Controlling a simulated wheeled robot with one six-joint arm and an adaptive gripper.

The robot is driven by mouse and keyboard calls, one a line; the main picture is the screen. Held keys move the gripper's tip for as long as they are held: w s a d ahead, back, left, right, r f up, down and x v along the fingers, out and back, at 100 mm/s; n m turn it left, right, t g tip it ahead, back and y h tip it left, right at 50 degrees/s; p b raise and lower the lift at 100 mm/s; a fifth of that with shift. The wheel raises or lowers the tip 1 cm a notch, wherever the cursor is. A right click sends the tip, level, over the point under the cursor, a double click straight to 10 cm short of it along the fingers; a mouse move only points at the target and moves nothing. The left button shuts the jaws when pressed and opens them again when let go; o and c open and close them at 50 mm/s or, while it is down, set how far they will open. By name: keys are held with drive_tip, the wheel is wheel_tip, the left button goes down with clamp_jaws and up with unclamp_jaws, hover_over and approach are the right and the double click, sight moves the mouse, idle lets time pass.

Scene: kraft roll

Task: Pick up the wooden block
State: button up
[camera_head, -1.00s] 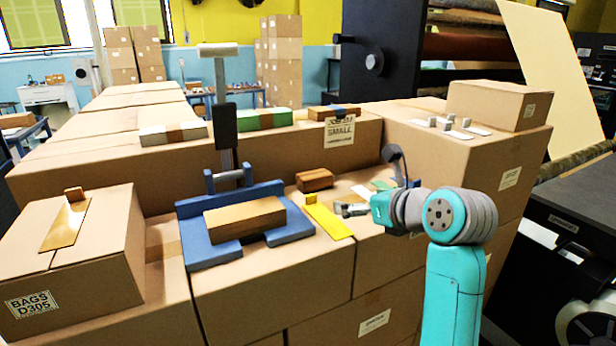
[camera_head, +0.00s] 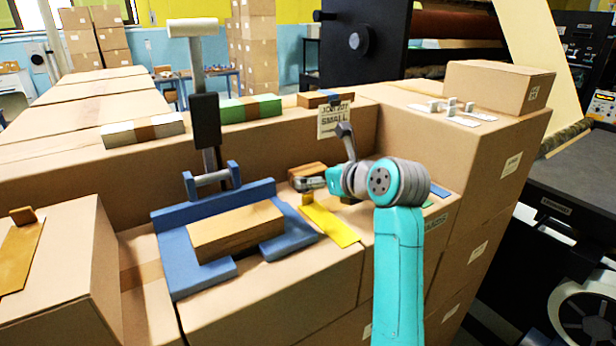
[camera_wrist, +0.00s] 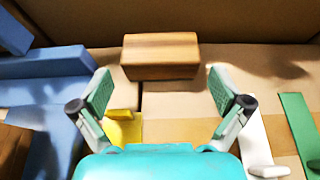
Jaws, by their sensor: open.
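A small brown wooden block (camera_head: 308,170) lies on the cardboard boxes, right of the blue stand (camera_head: 178,256). In the wrist view the block (camera_wrist: 160,56) is straight ahead, beyond and between my fingertips, with clear space before it. My gripper (camera_head: 312,184) is in front of the block in the head view and covers part of it. In the wrist view the two fingers of my gripper (camera_wrist: 160,90) are spread wide with nothing between them. A larger wooden block (camera_head: 236,230) lies in the blue stand.
A yellow strip (camera_head: 332,224) lies just in front of the block, and it shows below the left finger in the wrist view (camera_wrist: 122,130). A green strip (camera_wrist: 298,122) and a white piece (camera_wrist: 256,142) lie to the right. A cardboard wall rises behind the block.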

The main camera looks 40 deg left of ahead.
sight(314, 176)
drive_tip(key=shift+x, duration=2.65)
drive_tip(key=shift+f, duration=0.1)
drive_tip(key=c, duration=0.9)
